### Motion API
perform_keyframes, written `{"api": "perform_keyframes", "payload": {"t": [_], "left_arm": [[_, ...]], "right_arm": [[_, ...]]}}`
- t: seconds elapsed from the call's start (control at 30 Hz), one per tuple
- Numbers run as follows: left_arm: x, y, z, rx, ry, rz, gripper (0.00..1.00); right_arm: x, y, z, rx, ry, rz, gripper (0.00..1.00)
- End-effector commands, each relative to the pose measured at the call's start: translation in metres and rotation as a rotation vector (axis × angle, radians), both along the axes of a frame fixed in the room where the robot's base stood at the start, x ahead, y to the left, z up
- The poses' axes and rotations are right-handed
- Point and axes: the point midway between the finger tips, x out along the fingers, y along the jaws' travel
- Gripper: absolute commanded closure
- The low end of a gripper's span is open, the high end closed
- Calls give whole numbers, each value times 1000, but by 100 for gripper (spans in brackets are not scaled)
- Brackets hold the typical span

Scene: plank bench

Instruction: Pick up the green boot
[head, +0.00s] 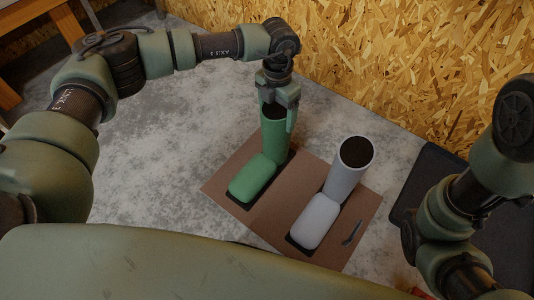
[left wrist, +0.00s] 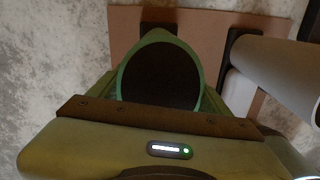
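The green boot (head: 255,178) stands upright on a brown mat (head: 263,215) in the head view, with its toe toward the lower left. Its round opening shows dark in the left wrist view (left wrist: 160,75). My left gripper (head: 280,108) is at the top of the boot's shaft, pointing down. One finger lies along the right side of the shaft; the other is mostly hidden near the rim. I cannot tell whether the fingers press on the boot. My right arm shows at the right, but its gripper is not visible.
A white boot (head: 343,178) stands on the same mat, right of the green one. A small dark tool (head: 352,233) lies beside it. A dark mat (head: 440,175) is at the right. A chipboard wall (head: 400,60) rises behind. The grey floor at left is clear.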

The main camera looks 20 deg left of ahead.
Motion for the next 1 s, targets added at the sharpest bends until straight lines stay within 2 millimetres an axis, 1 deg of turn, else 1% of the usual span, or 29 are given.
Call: {"api": "perform_keyframes", "payload": {"t": [0.03, 0.07, 0.1, 0.2, 0.47, 0.57, 0.67, 0.77, 0.8, 0.87, 0.9, 1.0], "left_arm": [[0, 0, 0, 0, 0, 0, 50], [0, 0, 0, 0, 0, 0, 58], [0, 0, 0, 0, 0, 0, 70], [1, 0, 1, -1, -2, 0, 94], [1, 0, 3, -1, -2, 0, 94], [1, 0, 8, -1, -3, 0, 94], [1, 0, 18, -1, -3, 0, 94], [1, 0, 34, -1, -2, 0, 94], [1, 0, 42, 0, -3, 1, 94], [2, 0, 58, -2, -4, 1, 94], [2, 0, 70, -2, -4, 0, 94], [1, 0, 100, -2, -4, -1, 94]], "right_arm": [[0, 0, 0, 0, 0, 0, 64], [0, 0, 0, 0, 0, 0, 64], [0, 0, 0, 0, 0, 0, 64], [0, 0, 0, 0, -1, 0, 64], [0, 0, 1, 0, -1, 0, 64], [0, 0, 5, 0, -1, 0, 64], [0, 0, 11, 0, -1, 1, 64], [1, 0, 20, 1, 2, 1, 64], [2, 0, 24, 2, 4, 1, 64], [20, -1, 19, 3, 56, 2, 64], [29, -1, 18, 4, 79, 2, 64], [44, -3, 16, 7, 129, 5, 64]]}}
